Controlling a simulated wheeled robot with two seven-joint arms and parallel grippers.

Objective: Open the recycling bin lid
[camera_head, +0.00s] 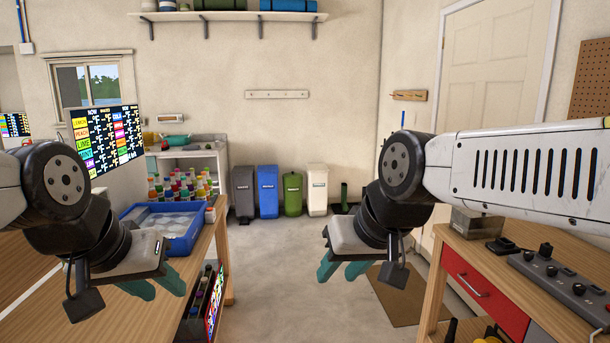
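Several bins stand in a row against the far wall: a dark grey bin (243,192), a blue bin (267,195), a green bin (292,196) and a white bin (317,190). Their lids look shut. Their labels are too small to read, so I cannot tell for sure which is the recycling bin. My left gripper (157,287) is over the left workbench, teal fingers apart, empty. My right gripper (341,269) is over the open floor, fingers apart, empty. Both grippers are much nearer to me than the bins and touch none of them.
A wooden workbench (222,238) with a blue tray (200,228) stands left. A wooden bench with a red drawer (485,290) stands right. A brown mat (400,308) lies on the floor near it. The grey floor (275,250) between the benches is clear up to the bins.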

